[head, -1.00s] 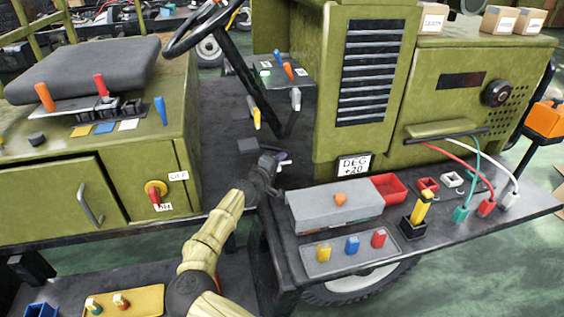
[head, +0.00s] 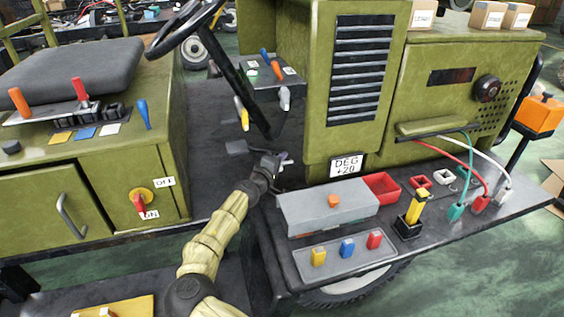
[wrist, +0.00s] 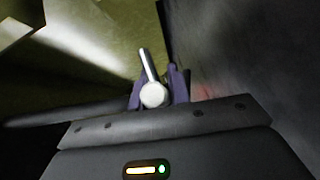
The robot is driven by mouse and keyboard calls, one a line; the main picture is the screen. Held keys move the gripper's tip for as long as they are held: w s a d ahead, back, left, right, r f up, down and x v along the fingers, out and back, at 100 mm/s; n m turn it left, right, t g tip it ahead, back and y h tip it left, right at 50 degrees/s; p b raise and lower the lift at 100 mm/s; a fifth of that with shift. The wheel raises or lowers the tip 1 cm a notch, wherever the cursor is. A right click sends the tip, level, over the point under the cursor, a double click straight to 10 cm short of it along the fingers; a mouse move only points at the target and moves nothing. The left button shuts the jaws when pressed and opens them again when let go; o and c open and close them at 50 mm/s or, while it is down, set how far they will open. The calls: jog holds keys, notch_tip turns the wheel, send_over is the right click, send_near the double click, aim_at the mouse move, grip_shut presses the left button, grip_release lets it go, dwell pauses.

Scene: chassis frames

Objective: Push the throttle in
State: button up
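In the wrist view, a pale round knob (wrist: 154,95) on a thin metal rod sits between the two purple fingers of my gripper (wrist: 158,88). It looks like the throttle, but no label shows. The fingers are apart, one on each side of the knob; I cannot tell whether they press on it. In the head view, my gripper (head: 282,160) is low in the footwell, left of the green cabinet with the "DEG +20" sign (head: 346,165). The knob is too small to make out there.
The steering wheel (head: 183,27) and its column are above and behind my gripper. A yellow lever (head: 243,117) and a grey lever (head: 285,98) hang nearby. A grey box (head: 327,208) stands on the shelf to the right. The seat base (head: 85,190) is on the left.

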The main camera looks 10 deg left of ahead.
jog(key=o, duration=0.4)
jog(key=shift+w+d, duration=0.1)
jog(key=shift+d, duration=0.25)
jog(key=shift+o, duration=0.2)
jog(key=shift+a, duration=0.15)
jog(key=v, duration=1.7)
jog(key=shift+s, duration=0.3)
jog(key=shift+w+a, duration=0.1)
jog(key=shift+a, duration=0.05)
